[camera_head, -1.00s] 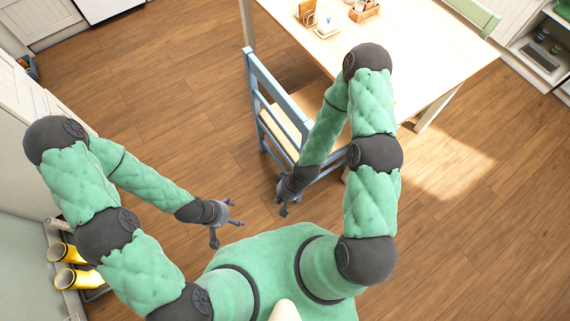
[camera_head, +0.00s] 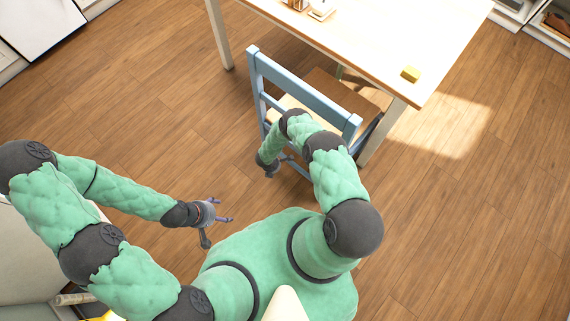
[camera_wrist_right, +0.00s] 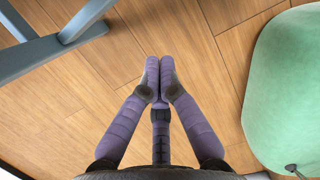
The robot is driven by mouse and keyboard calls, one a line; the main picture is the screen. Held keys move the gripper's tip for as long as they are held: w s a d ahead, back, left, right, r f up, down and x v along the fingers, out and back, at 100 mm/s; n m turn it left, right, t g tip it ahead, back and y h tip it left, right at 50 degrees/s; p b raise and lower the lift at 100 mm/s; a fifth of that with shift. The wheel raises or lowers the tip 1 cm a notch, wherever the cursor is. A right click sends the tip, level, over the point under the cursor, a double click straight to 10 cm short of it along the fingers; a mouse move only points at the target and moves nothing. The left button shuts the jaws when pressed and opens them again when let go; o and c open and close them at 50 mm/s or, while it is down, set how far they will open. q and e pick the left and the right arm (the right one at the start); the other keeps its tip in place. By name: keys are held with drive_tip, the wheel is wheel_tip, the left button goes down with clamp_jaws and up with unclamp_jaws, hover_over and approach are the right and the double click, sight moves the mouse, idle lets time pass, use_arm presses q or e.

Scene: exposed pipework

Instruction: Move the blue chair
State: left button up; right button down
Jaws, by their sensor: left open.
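The blue chair (camera_head: 305,92) stands upright at the table with its back toward me and its pale wooden seat partly under the tabletop. My right arm hides part of the back and seat. My right gripper (camera_head: 288,158) is low beside the chair's near side in the head view. In the right wrist view its purple fingers (camera_wrist_right: 160,75) meet at the tips with nothing between them, and blue chair legs (camera_wrist_right: 45,50) show at the upper left, apart from the fingers. My left gripper (camera_head: 228,212) is open and empty, over the floor left of the chair.
The pale table (camera_head: 400,35) stands behind the chair, with a small yellow block (camera_head: 410,74) near its right corner and a holder (camera_head: 320,10) at the far edge. Wooden floor (camera_head: 150,120) is clear to the left and right.

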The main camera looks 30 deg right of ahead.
drive_tip(key=w+d+f+b, duration=0.3)
drive_tip(key=d+f+b, duration=0.3)
drive_tip(key=f, duration=0.4)
drive_tip(key=shift+w+d+b, duration=0.15)
drive_tip(key=shift+d+b, duration=0.15)
drive_tip(key=shift+b, duration=0.3)
